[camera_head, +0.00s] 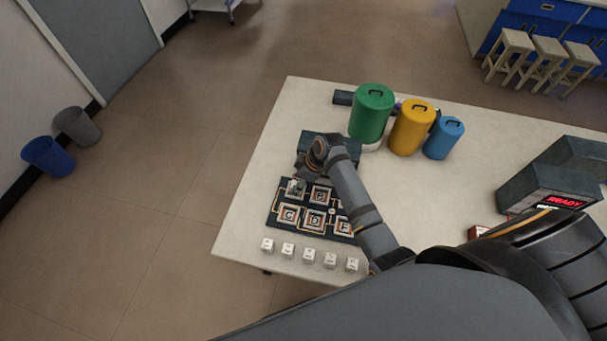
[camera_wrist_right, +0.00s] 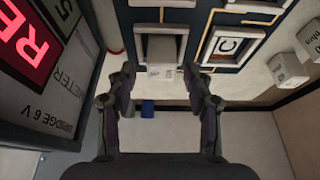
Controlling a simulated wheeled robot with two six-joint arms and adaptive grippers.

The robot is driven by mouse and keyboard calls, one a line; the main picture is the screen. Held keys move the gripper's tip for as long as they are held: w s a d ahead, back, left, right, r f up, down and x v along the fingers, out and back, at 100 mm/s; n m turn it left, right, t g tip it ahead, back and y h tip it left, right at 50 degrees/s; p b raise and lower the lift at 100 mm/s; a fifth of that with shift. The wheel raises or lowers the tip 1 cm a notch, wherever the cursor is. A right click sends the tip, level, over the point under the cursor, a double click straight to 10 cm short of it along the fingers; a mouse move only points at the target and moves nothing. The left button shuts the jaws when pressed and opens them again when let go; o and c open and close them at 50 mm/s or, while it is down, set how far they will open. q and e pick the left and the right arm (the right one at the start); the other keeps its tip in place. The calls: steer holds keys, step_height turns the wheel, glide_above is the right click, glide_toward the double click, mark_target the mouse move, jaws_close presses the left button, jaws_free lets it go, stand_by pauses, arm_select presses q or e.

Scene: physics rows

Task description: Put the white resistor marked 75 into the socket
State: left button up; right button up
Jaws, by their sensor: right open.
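A dark board (camera_head: 273,211) with square lettered sockets lies on the table; sockets C (camera_head: 289,215) and D (camera_head: 314,219) are readable. My right gripper (camera_head: 297,186) is over the board's upper-left socket and partly hides it. In the right wrist view, my right gripper (camera_wrist_right: 162,92) is open, with its fingers on either side of a white block (camera_wrist_right: 161,73). This block sits at a square socket (camera_wrist_right: 141,38); a gap shows beside each finger. Its marking is too small to read, and I cannot tell how deep it sits. My left gripper is not in view.
Several white blocks (camera_head: 308,255) stand in a row along the table's front edge. Green (camera_head: 372,113), yellow (camera_head: 412,128) and blue (camera_head: 444,138) canisters stand behind. A meter (camera_head: 548,188) with a red display reading READY stands at right. The middle of the table is clear.

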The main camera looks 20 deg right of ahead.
steer(key=v, duration=0.9)
steer(key=shift+d+r+b, duration=0.15)
steer(key=shift+r+b, duration=0.2)
steer(key=shift+b, duration=0.05)
steer(key=shift+s, duration=0.2)
